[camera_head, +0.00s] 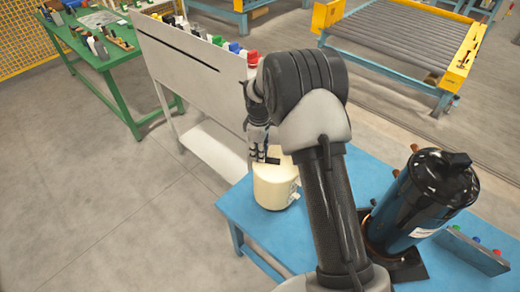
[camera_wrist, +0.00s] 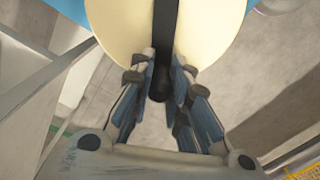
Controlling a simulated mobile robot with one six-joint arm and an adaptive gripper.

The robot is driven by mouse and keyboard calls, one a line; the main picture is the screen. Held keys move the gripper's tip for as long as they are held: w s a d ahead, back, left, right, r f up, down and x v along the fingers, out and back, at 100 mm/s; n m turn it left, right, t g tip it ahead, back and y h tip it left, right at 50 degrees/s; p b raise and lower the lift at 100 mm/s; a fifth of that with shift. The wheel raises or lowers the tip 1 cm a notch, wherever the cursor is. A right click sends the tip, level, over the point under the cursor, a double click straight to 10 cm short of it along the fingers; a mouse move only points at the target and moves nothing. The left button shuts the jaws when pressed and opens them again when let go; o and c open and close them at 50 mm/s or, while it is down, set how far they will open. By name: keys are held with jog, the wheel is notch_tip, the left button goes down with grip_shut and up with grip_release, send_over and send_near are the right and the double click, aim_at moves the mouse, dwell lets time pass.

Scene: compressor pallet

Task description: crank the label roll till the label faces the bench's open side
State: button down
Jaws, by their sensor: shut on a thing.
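The cream label roll (camera_head: 272,190) stands upright near the left corner of the blue bench (camera_head: 285,238). A dark crank bar runs across its top, and the crank (camera_wrist: 161,45) shows against the cream disc in the wrist view. My gripper (camera_head: 259,157) reaches down onto the top of the roll from above. In the wrist view, the fingers of my gripper (camera_wrist: 160,68) stand on both sides of the crank's dark end and are shut on it. A small pale patch with dark marks shows on the roll's right side; I cannot tell whether it is the label.
A black compressor (camera_head: 420,200) stands on the bench's right, beside a grey button box (camera_head: 472,250). A pale panel (camera_head: 190,60) with coloured items along its top stands behind the bench. A roller conveyor (camera_head: 405,40) and green table (camera_head: 110,62) are farther back. Floor at left is clear.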

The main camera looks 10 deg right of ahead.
aim_at(263, 171)
jog(key=shift+s+a+n, duration=0.15)
jog(key=shift+s+n, duration=0.55)
jog(key=shift+n, duration=0.5)
jog(key=shift+s+a+n, duration=0.15)
jog(key=shift+s+n, duration=0.55)
jog(key=shift+n, duration=0.5)
jog(key=shift+s+d+n+p, duration=0.2)
jog(key=shift+s+n, duration=0.4)
jog(key=shift+n, duration=0.45)
jog(key=shift+s+d+n+p, duration=0.1)
jog(key=shift+s+n+p, duration=0.15)
jog(key=shift+s+n, duration=0.55)
jog(key=shift+w+n, duration=0.15)
jog(key=shift+n, duration=0.3)
jog(key=c, duration=1.5)
grip_release()
jog(key=shift+w, duration=0.1)
jog(key=shift+r, duration=0.1)
jog(key=shift+r, duration=0.25)
notch_tip(263, 171, up, 11)
jog(key=shift+r, duration=0.15)
